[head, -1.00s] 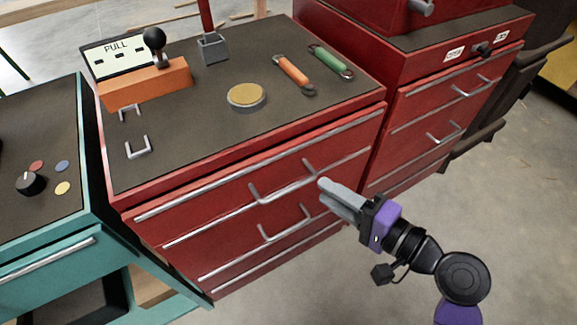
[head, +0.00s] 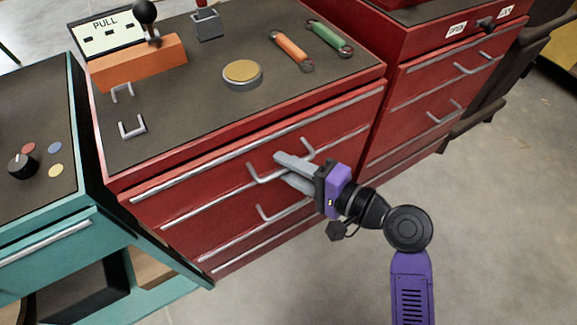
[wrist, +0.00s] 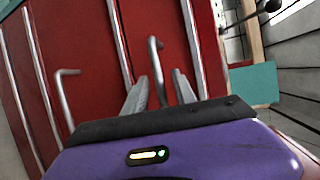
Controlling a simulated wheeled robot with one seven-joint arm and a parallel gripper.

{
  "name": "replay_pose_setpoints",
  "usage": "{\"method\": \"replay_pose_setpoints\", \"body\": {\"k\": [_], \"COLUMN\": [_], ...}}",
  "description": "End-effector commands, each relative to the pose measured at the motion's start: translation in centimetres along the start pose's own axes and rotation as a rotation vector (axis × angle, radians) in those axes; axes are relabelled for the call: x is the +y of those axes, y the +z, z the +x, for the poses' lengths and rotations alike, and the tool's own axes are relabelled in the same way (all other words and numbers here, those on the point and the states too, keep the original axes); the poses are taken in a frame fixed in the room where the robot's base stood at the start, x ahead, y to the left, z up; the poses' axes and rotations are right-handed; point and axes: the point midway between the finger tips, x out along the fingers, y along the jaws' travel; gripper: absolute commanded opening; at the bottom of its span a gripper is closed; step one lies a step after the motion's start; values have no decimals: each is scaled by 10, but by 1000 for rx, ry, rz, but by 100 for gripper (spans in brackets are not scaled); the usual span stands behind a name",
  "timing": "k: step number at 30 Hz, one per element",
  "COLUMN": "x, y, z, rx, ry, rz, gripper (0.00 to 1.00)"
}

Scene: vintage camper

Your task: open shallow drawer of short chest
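The short red chest (head: 112,172) stands in the middle of the head view with its drawers closed. The upper drawer's silver bar handle (head: 256,177) is partly hidden by my gripper (head: 282,168). My gripper is open, with one finger above and one below the handle bar. In the wrist view the handle (wrist: 154,62) runs between my two fingers (wrist: 157,90), with a gap visible on each side. I cannot tell whether either finger touches it. The lower drawer's handle (head: 263,215) is just below; it also shows in the wrist view (wrist: 62,95).
A taller red chest (head: 416,110) stands close on the right and a teal unit (head: 40,225) on the left. The chest top holds an orange block (head: 140,65), a round yellow button (head: 242,73), and orange and green handles (head: 290,50). Floor in front is clear.

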Motion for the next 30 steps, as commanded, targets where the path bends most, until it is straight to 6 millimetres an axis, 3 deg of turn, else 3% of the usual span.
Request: {"method": "replay_pose_setpoints", "body": {"k": [5, 11, 30], "x": [0, 0, 0], "y": [0, 0, -1], "z": [0, 0, 0], "rx": [1, 1, 2], "ry": [0, 0, 1], "rz": [0, 0, 0], "gripper": [32, 0, 0]}}
